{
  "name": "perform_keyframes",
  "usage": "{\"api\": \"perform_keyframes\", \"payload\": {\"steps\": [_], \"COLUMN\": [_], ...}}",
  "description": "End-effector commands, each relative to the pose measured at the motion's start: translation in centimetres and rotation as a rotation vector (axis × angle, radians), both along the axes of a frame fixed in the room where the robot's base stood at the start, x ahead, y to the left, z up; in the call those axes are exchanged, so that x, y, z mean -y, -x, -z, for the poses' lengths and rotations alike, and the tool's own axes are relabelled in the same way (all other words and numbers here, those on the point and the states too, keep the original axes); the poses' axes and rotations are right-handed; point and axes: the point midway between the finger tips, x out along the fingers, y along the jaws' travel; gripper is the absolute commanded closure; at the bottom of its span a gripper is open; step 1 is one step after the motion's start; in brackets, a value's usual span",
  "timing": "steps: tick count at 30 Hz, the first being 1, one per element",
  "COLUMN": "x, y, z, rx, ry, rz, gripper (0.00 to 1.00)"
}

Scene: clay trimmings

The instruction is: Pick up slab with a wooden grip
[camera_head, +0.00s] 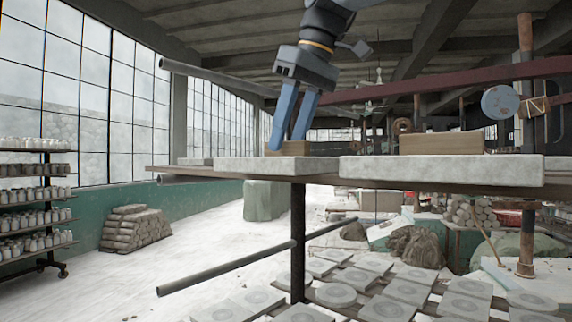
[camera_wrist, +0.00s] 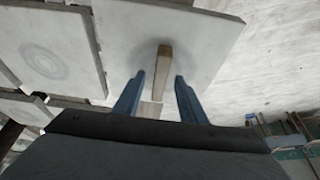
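A pale grey slab (camera_head: 262,168) lies on a raised plank shelf in the head view, with a brown wooden grip (camera_head: 320,147) on top, partly hidden by my fingers. In the wrist view the same slab (camera_wrist: 120,35) fills the upper middle, and its wooden grip (camera_wrist: 163,70) is a narrow upright-looking bar. My gripper (camera_head: 287,143) points down at the slab, its two blue fingers apart. In the wrist view my gripper (camera_wrist: 159,76) has one fingertip on each side of the grip, with gaps showing. Contact is not visible.
A second slab (camera_head: 440,172) with a wooden grip (camera_head: 441,143) lies close on the right. A ring-marked slab (camera_wrist: 45,60) lies on the left in the wrist view. A metal post (camera_head: 298,245) stands below the shelf. A jar rack (camera_head: 30,210) stands far left.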

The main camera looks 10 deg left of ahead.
Motion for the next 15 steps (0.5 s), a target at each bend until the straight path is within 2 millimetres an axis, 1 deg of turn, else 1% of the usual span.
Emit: {"api": "perform_keyframes", "payload": {"steps": [8, 9, 11, 15], "x": [0.00, 0.00, 0.00, 0.00], "y": [0.01, 0.01, 0.01, 0.01], "z": [0.07, 0.07, 0.07, 0.07], "rx": [0.000, 0.000, 0.000, 0.000], "ry": [0.000, 0.000, 0.000, 0.000], "rz": [0.000, 0.000, 0.000, 0.000], "gripper": [0.62, 0.64, 0.74, 0.98]}}
